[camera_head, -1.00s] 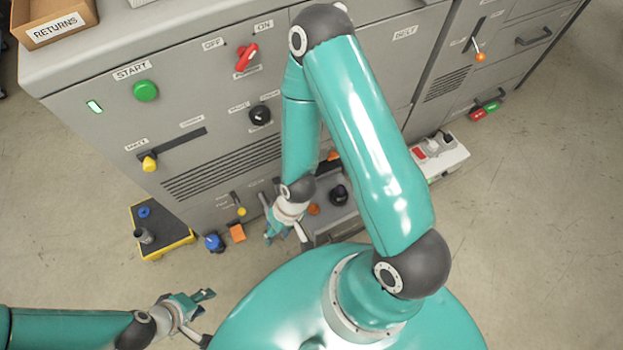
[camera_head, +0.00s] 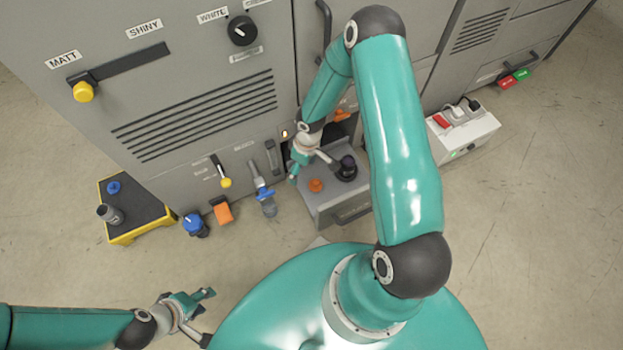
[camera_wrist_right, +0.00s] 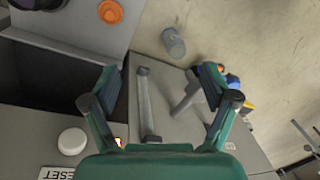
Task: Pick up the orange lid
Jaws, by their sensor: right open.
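A small round orange lid (camera_head: 316,185) lies on the grey ledge (camera_head: 333,203) low on the machine. In the right wrist view the lid (camera_wrist_right: 110,11) is at the top left, beyond the fingertips. My right gripper (camera_head: 296,170) is beside the machine front, a little up and left of the lid in the head view. In the wrist view its two fingers (camera_wrist_right: 160,78) are spread with nothing between them, facing a grey panel with a bar handle. My left gripper (camera_head: 203,311) is open and empty over the floor at lower left.
A black round item (camera_head: 346,167) stands right next to the lid. A grey-blue cup-like item (camera_head: 267,203), an orange block (camera_head: 223,212) and a blue-topped item (camera_head: 195,225) are left of the ledge. A yellow-edged platform (camera_head: 140,225) stands further left.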

